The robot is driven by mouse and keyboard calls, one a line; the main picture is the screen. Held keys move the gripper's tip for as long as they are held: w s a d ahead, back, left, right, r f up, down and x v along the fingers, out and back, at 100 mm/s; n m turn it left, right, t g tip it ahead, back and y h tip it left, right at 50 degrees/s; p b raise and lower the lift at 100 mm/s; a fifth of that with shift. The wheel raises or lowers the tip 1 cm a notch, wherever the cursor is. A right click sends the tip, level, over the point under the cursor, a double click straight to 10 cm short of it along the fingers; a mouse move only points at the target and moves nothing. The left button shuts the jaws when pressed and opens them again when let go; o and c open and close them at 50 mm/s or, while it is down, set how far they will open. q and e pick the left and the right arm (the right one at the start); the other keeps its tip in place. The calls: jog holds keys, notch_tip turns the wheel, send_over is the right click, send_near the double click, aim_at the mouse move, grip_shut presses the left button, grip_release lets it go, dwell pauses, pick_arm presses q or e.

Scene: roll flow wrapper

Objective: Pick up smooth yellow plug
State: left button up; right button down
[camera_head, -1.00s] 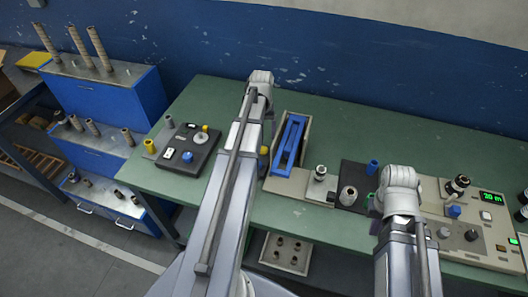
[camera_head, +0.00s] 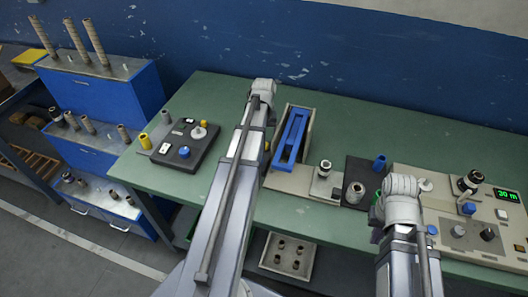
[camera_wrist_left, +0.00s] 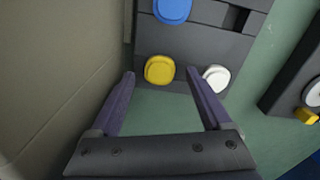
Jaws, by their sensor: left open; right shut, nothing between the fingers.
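A smooth yellow plug (camera_wrist_left: 159,69) sits on a dark grey block (camera_wrist_left: 190,43) in the left wrist view, with a blue plug (camera_wrist_left: 172,9) above it and a white one (camera_wrist_left: 215,77) to its right. My left gripper (camera_wrist_left: 163,73) is open. Its two fingertips lie on either side of the yellow plug in the picture; whether they touch it I cannot tell. In the head view my left arm covers most of this spot. My right gripper (camera_head: 376,214) is shut and empty, mostly hidden by its wrist, over the right part of the bench.
A dark panel (camera_head: 205,148) with knobs stands left on the green bench (camera_head: 225,92), with other yellow parts (camera_head: 145,140) near it. A blue frame (camera_head: 291,135) stands right of my left arm. A console (camera_head: 480,225) with a display is at the right.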

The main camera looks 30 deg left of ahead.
pick_arm(q)
jog(key=shift+f, duration=0.25)
jog(key=shift+c, duration=0.4)
pick_arm(e)
jog(key=shift+f, duration=0.25)
pick_arm(q)
grip_shut()
